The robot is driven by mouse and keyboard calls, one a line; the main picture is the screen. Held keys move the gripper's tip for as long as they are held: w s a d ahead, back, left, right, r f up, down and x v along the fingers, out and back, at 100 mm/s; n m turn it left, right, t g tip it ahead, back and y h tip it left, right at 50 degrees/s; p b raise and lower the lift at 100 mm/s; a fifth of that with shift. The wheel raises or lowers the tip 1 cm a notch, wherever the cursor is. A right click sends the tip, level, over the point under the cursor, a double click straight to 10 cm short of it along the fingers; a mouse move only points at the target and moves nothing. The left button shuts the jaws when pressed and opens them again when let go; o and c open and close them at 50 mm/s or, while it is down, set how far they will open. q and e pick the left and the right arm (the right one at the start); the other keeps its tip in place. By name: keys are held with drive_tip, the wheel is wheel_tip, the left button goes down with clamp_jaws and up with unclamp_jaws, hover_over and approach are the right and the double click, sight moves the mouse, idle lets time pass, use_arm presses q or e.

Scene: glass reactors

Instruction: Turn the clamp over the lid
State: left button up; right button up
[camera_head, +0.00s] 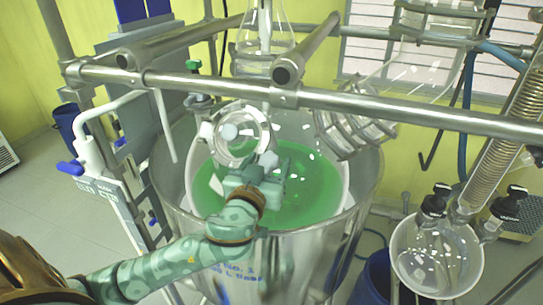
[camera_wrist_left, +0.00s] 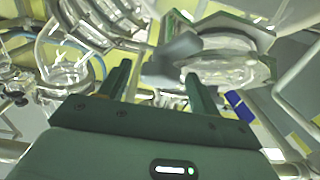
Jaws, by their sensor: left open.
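The lid is a clear round glass flange (camera_head: 240,135) at the top of the reactor, above the green liquid (camera_head: 315,185). In the left wrist view, a many-sided glass rim (camera_wrist_left: 232,70) shows at upper right. A dark grey clamp piece (camera_wrist_left: 175,52) lies in front of it, just beyond the fingers. My left gripper (camera_head: 262,165) is at the near side of the flange in the head view. In the left wrist view my left gripper (camera_wrist_left: 157,75) has its fingers apart, with no clear contact with the clamp. The clamp is partly hidden in the head view. My right gripper is not in view.
A steel rail (camera_head: 390,118) crosses above the reactor's steel vessel (camera_head: 365,190). A glass flask (camera_head: 265,45) hangs behind it. A ribbed glass piece (camera_head: 352,130) is to the right. A round glass vessel (camera_head: 437,255) stands at lower right. White pipework (camera_head: 90,135) is at left.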

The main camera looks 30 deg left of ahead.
use_arm(q)
drive_tip(key=shift+s+d+r, duration=0.1)
drive_tip(key=shift+s+d, duration=0.05)
drive_tip(key=shift+s, duration=0.1)
drive_tip(key=shift+c, duration=1.2)
drive_tip(key=c, duration=0.7)
drive_tip(key=shift+c, duration=0.2)
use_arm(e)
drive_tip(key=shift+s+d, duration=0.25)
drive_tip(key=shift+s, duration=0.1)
